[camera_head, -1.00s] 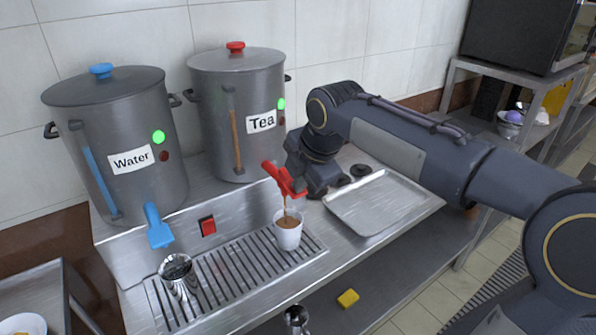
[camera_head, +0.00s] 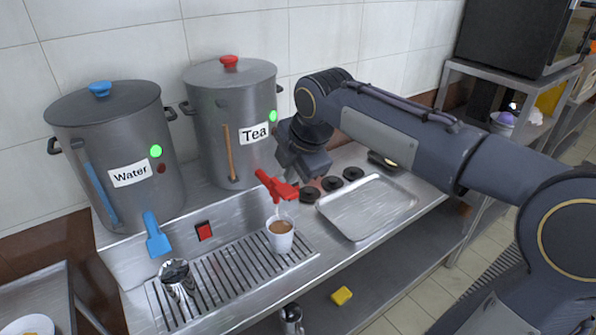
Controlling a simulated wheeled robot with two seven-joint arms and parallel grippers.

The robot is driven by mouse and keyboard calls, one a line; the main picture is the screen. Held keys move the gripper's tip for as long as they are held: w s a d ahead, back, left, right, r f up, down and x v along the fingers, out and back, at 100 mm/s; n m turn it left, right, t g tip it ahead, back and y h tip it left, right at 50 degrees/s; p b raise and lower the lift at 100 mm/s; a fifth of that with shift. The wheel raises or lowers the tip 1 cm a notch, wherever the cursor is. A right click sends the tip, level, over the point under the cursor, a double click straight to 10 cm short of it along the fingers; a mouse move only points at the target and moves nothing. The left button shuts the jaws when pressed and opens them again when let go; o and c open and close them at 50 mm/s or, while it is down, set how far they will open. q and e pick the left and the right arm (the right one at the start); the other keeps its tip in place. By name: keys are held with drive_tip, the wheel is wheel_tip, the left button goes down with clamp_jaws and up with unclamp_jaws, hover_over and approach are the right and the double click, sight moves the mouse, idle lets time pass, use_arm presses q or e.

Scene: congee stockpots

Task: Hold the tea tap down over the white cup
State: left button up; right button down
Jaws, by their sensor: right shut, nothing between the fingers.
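The white cup (camera_head: 281,238) stands upright on the drip grate under the red tea tap (camera_head: 277,187). It holds brown tea close to its rim, and no stream shows from the tap. The tea pot (camera_head: 215,110) has a red knob, a "Tea" label and a green light. My right gripper (camera_head: 303,170) is shut and empty, just above and behind the red tap handle, apart from it as far as I can tell. Its fingertips are partly hidden. My left gripper is not in view.
The water pot (camera_head: 108,150) with its blue tap (camera_head: 156,235) stands at the left. A metal cup (camera_head: 176,278) is on the left of the drip grate (camera_head: 230,278). A shallow metal tray (camera_head: 366,208) and several black lids lie to the right. A yellow sponge (camera_head: 341,295) is on the lower shelf.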

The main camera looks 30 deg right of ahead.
wheel_tip(320, 180, up, 10)
drive_tip(key=s, duration=0.1)
drive_tip(key=shift+s+f, duration=0.25)
drive_tip(key=shift+s, duration=0.1)
drive_tip(key=shift+d, duration=0.1)
idle(1.1)
drive_tip(key=s+a+f+m+y, duration=0.1)
drive_tip(key=s+a+f+m, duration=0.2)
drive_tip(key=s+f+m, duration=0.7)
drive_tip(key=s+a+f+m+y, duration=0.2)
drive_tip(key=s+a+f+m, duration=0.1)
drive_tip(key=s+f+m, duration=0.6)
wheel_tip(320, 180, down, 3)
drive_tip(key=shift+s+r+m+t, duration=0.1)
drive_tip(key=shift+s+m+t, duration=0.25)
drive_tip(key=shift+m, duration=0.45)
